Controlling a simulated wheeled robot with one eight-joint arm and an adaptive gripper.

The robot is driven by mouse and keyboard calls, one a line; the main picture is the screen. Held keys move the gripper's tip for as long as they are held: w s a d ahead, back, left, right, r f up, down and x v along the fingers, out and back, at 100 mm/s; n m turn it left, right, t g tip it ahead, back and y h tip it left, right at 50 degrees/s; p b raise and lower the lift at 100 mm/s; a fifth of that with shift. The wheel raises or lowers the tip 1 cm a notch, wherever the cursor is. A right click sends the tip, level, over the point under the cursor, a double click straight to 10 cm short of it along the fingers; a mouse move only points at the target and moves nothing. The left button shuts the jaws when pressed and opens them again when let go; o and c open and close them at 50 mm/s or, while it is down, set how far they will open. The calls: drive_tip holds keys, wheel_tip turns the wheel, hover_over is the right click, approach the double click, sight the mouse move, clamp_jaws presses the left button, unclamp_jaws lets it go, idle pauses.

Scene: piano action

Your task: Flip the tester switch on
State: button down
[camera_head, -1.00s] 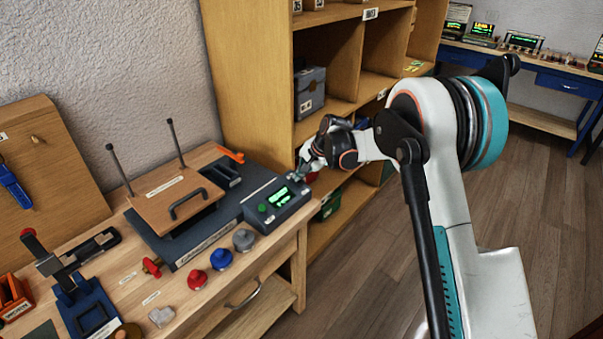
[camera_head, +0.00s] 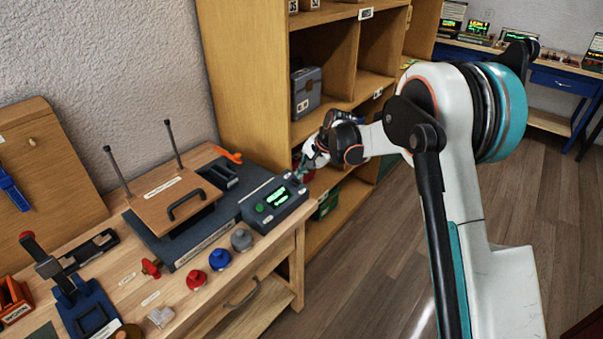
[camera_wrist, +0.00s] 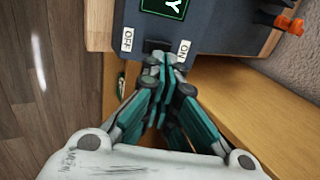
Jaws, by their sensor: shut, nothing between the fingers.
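The tester (camera_head: 285,207) is a dark grey box with a lit green display and a green button, at the right end of the workbench. In the wrist view the tester (camera_wrist: 213,22) shows a white OFF label (camera_wrist: 127,39) on the left and a white ON label (camera_wrist: 184,50) on the right. A dark switch (camera_wrist: 155,45) lies between them; I cannot tell which way it is set. My gripper (camera_wrist: 157,62) is shut and empty, its fingertips right at the switch, partly covering it. Touching cannot be told. In the head view my gripper (camera_head: 300,173) is at the tester's back right edge.
A black base with a wooden-topped press (camera_head: 172,195) stands left of the tester. Red (camera_head: 220,259), blue and grey knobs sit in front. An orange clip (camera_head: 228,154) lies behind. A wooden shelf unit (camera_head: 245,90) rises close behind my gripper. Open floor lies to the right.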

drive_tip(key=w+a+r+p+v, duration=0.1)
drive_tip(key=p+v, duration=0.1)
drive_tip(key=v, duration=0.9)
drive_tip(key=shift+a+p, duration=0.3)
drive_tip(key=shift+a, duration=0.05)
drive_tip(key=shift+w, duration=0.1)
drive_tip(key=s+d+r+n+t+h, duration=0.1)
drive_tip(key=s+d+r+n, duration=0.1)
drive_tip(key=s+d+r, duration=0.55)
drive_tip(key=s+d+r+n+t+h, duration=0.1)
drive_tip(key=s+d+r, duration=0.3)
drive_tip(key=s, duration=0.7)
drive_tip(key=s+d+f+n+h+b, duration=0.1)
drive_tip(key=s+d+n, duration=0.1)
drive_tip(key=s, duration=0.9)
drive_tip(key=s+d+f+n+t+h+b, duration=0.1)
drive_tip(key=s+d, duration=0.4)
drive_tip(key=s, duration=0.7)
drive_tip(key=shift+s+f+n+t+h, duration=0.3)
drive_tip(key=shift+f+n+h, duration=0.1)
drive_tip(key=shift+f+n, duration=0.35)
drive_tip(key=shift+r, duration=0.1)
